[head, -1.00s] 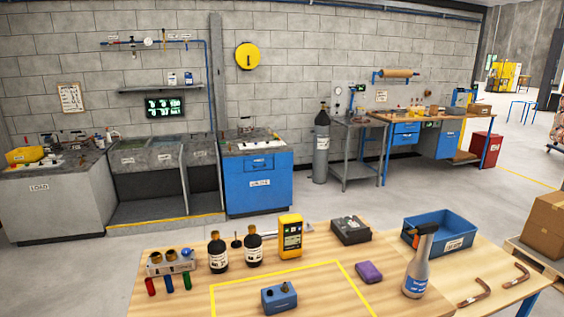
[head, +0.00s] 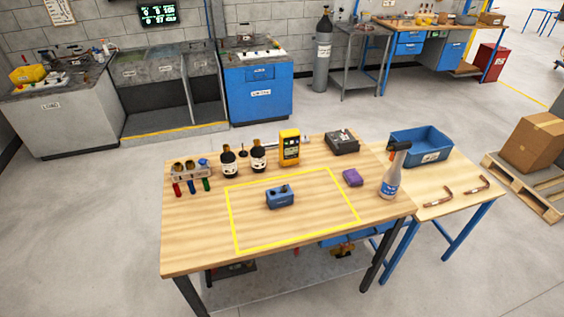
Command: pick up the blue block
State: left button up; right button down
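The blue block (head: 280,198) sits on the wooden workbench (head: 200,247), inside a yellow taped rectangle (head: 297,241). It has small dark fittings on its top. Nothing covers it in the head view. Neither of my grippers shows in this view.
Behind the block stand two dark bottles (head: 228,162), a yellow meter (head: 289,148) and a rack with coloured tubes (head: 190,172). The bench front is clear.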

aim_at(281, 196)
jog(key=k, duration=0.45)
jog(key=u, duration=0.55)
jog(key=i, duration=1.2)
jog(key=u, duration=0.2)
